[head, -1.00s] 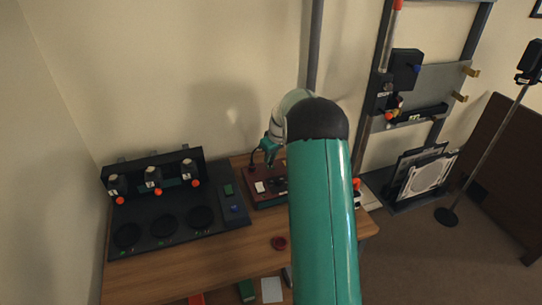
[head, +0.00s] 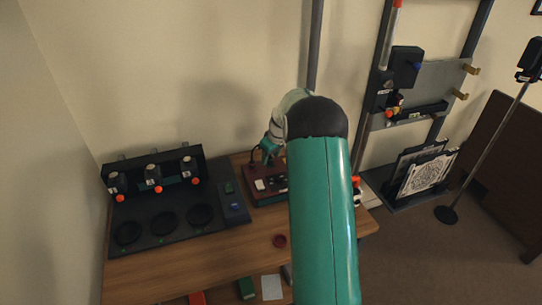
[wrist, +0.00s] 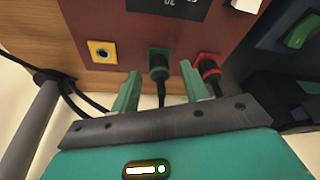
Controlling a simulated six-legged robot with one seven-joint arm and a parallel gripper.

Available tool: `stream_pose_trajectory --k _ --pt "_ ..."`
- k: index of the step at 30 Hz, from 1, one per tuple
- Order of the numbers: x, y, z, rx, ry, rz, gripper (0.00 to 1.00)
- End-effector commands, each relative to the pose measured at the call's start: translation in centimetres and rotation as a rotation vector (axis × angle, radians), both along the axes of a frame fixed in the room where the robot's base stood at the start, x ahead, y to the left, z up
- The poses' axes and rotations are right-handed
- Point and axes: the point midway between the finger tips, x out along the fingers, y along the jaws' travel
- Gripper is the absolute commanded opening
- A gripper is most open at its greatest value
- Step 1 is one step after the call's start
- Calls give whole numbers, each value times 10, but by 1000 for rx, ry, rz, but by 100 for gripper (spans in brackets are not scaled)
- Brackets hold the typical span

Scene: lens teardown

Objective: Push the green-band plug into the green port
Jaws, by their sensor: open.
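The green-band plug (wrist: 159,66) is black with a green collar and sits at the green port on the face of the dark red box (wrist: 125,28) in the wrist view. Its cable hangs down; how deep it is seated I cannot tell. The box also shows in the head view (head: 266,197). My gripper (wrist: 160,71) is open, with one green finger on each side of the plug and apparently clear of it. In the head view, my gripper (head: 268,152) is at the box, partly hidden by my arm.
A red-banded plug (wrist: 209,68) is close to the right finger. A yellow-framed port (wrist: 102,52) is at the left, with no plug in it. A black cable (wrist: 72,92) runs at the left. A black station (head: 150,238) stands left of the box.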

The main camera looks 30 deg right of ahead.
Motion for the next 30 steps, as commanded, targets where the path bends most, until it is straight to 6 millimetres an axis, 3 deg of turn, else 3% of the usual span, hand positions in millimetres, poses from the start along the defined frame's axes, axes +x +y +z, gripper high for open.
stream_pose_trajectory --k 8,21,30 --pt "-5 -1 18 -1 -1 0 45" --pt "-32 -5 107 -2 -2 -1 45" --pt "-41 -6 132 0 0 0 45"
